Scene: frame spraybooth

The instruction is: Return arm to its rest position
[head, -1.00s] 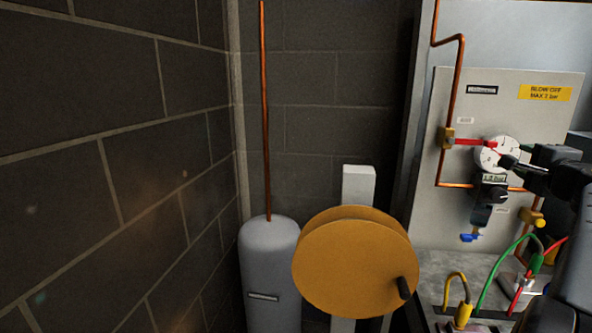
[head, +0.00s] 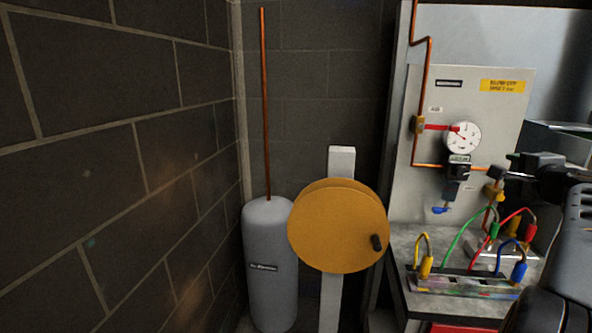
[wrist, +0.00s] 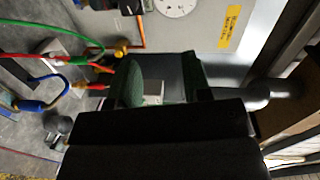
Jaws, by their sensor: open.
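My arm (head: 560,235) reaches in from the right edge of the head view, dark and partly cut off by the frame. My gripper (wrist: 158,82) shows in the wrist view with its two dark green-black fingers apart and nothing clearly held between them. In the head view a dark end part of the arm lies to the right of the pressure gauge (head: 462,138), apart from it in the picture. The fingertips are hard to make out there.
A grey panel (head: 510,110) carries copper pipe, a red-handled valve (head: 436,127) and a regulator (head: 457,172). Below, coloured hoses plug into a manifold (head: 465,288) on the bench (head: 405,240). An orange reel (head: 335,225) and grey cylinder (head: 268,290) stand left, beside a dark block wall (head: 90,150).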

